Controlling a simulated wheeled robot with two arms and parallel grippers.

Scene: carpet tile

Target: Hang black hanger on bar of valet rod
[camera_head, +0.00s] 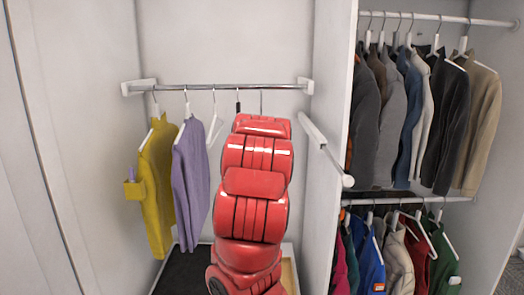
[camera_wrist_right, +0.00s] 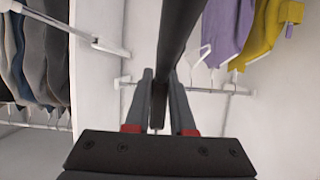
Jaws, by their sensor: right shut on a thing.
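The black hanger (camera_wrist_right: 178,28) fills the top middle of the right wrist view as a thick dark bar running between the fingers. My right gripper (camera_wrist_right: 160,78) is shut on it. In the head view my red right arm hides the gripper and most of the hanger; a small dark piece and a thin hook show just above the arm, at the rail. The valet rod (camera_head: 325,150) sticks out from the white divider panel, right of my arm, with a white end knob. It also shows at top left in the wrist view (camera_wrist_right: 75,30) and looks empty. My left gripper is not in view.
A back rail (camera_head: 225,86) spans the alcove behind my arm. It carries a yellow garment (camera_head: 158,185), a purple garment (camera_head: 190,180) and a white hanger (camera_head: 214,128). Right of the divider panel (camera_head: 333,70), two rails hold rows of clothes (camera_head: 395,110).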

